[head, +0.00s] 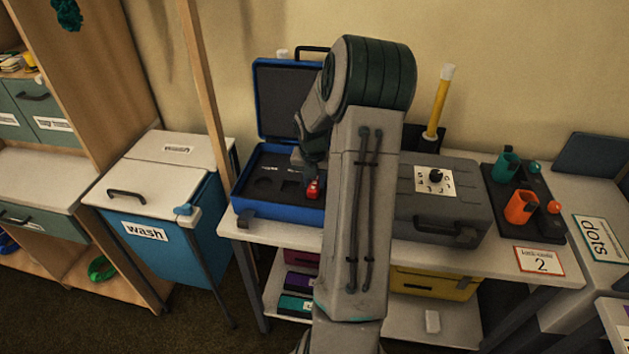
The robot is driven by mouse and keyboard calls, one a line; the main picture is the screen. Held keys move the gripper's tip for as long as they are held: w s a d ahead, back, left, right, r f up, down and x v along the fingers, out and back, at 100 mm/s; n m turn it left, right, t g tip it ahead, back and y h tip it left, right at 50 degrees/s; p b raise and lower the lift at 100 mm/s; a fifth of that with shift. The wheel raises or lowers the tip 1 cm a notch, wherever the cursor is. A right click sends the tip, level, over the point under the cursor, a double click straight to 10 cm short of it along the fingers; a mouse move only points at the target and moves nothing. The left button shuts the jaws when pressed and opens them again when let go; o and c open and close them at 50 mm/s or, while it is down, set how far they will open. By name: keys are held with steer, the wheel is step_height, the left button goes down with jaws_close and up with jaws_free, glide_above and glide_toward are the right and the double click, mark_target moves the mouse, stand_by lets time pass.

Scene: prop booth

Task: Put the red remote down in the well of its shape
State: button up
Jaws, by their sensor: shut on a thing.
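The red remote (314,188) shows as a small red piece at the right side of the open blue case (262,216). My gripper (312,176) is over the case's dark insert and is shut on the remote. My arm hides part of the gripper and the case's right end. The dark insert (250,190) has several shaped wells, some seen to the left of the remote. I cannot tell whether the remote touches the insert or hangs just above it.
The case's lid (285,98) stands open at the back. A closed grey case (440,212) with a dial is to the right. A dark tray (545,237) holds orange and teal items. A blue wash bin (160,255) stands left of the table.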

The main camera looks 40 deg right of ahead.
steer(key=shift+f, duration=0.2)
steer(key=shift+f, duration=0.1)
steer(key=shift+f, duration=0.25)
steer(key=o, duration=1)
